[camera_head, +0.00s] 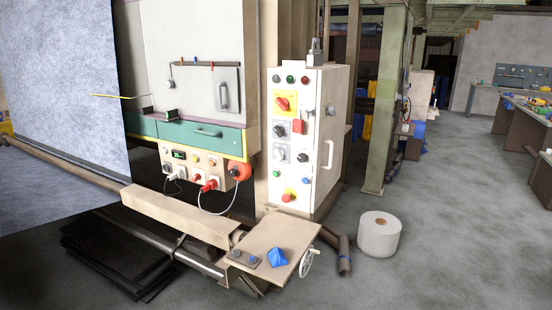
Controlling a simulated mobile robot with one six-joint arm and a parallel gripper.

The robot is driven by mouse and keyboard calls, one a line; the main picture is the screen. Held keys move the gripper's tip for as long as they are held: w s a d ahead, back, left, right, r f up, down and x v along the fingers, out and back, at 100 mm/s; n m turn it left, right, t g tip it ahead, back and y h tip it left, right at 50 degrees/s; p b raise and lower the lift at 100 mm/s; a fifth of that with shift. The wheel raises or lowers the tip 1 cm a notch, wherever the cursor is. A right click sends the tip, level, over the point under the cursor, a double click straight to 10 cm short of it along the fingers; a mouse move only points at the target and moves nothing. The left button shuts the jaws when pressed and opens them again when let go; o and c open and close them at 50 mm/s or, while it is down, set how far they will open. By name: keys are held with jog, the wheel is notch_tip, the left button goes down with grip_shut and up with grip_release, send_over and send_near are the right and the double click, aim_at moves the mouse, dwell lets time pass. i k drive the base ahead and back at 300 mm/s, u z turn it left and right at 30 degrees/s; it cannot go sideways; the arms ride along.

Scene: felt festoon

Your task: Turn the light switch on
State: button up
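A cream control cabinet (329,110) stands in the middle of the view, its front panel full of controls. Near the top is a red rotary switch on a yellow plate (283,103). A further dark knob (303,157) sits to the right. I cannot tell which control is the light switch, nor its setting. Green, red and blue buttons and a red mushroom button on yellow (288,196) are also on the panel. My gripper is not in view.
A tilted tray (285,236) with a blue object (277,257) and a handwheel (307,262) juts out before the cabinet. A white roll (379,235) stands on the floor to the right. Dark sheets (110,260) lie at lower left. Floor at right is clear.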

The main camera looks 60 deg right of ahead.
aim_at(279, 154)
jog(key=z, duration=0.05)
jog(key=i, duration=0.9)
